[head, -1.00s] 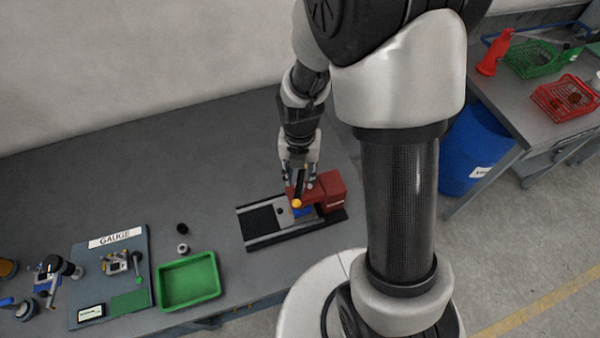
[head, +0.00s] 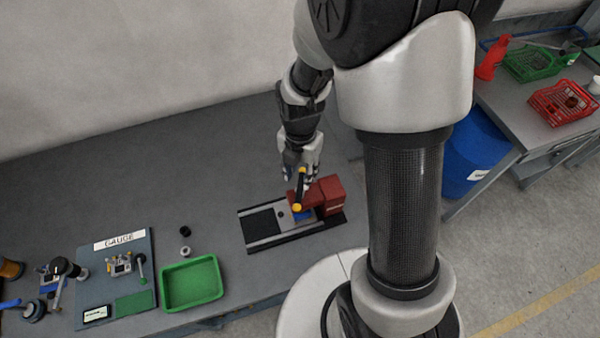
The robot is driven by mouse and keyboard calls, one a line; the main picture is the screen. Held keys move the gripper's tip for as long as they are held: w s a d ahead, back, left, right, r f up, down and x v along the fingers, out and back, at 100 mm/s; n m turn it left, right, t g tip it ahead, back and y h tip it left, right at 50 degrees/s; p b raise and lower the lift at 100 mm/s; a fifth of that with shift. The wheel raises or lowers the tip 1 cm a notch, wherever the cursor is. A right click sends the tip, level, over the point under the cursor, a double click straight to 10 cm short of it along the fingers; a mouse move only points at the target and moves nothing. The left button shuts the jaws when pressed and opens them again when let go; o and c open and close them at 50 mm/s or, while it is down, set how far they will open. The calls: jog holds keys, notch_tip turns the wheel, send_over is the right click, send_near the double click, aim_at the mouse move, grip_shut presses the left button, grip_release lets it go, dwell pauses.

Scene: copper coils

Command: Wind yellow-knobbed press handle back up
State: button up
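The press has a red body (head: 330,193) on a dark base with a rail (head: 262,224), right of the table's middle. Its dark handle (head: 299,190) stands in front of the red body, with a yellow knob (head: 297,207) at its lower end. A second yellow spot (head: 302,172) shows at the handle's upper end, close to my gripper. A blue part (head: 304,216) lies under the press head. My gripper (head: 300,177) points down at the upper end of the handle, fingers around or just behind it. Whether the fingers touch it or are closed is too small to tell.
A green tray (head: 192,283) is left of the press, with two small dark and grey parts (head: 185,242) behind it. The table behind is clear. A blue bin (head: 470,155) is on the right.

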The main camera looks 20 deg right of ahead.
jog(key=m, duration=0.5)
jog(key=shift+f+m, duration=0.2)
jog(key=shift+m, duration=0.2)
jog(key=m, duration=0.3)
jog(key=shift+f, duration=0.1)
jog(key=m, duration=0.5)
jog(key=shift+f+b, duration=0.1)
jog(key=shift+b, duration=0.3)
jog(key=m, duration=0.3)
jog(key=shift+f, duration=0.1)
jog(key=m, duration=0.5)
jog(key=shift+f+m, duration=0.15)
jog(key=shift+m, duration=0.25)
jog(key=m, duration=0.2)
jog(key=shift+m+b, duration=0.3)
jog(key=shift+m, duration=0.1)
jog(key=m, duration=0.6)
jog(key=shift+f+m, duration=0.2)
jog(key=shift+m, duration=0.1)
jog(key=shift+f+b, duration=0.75)
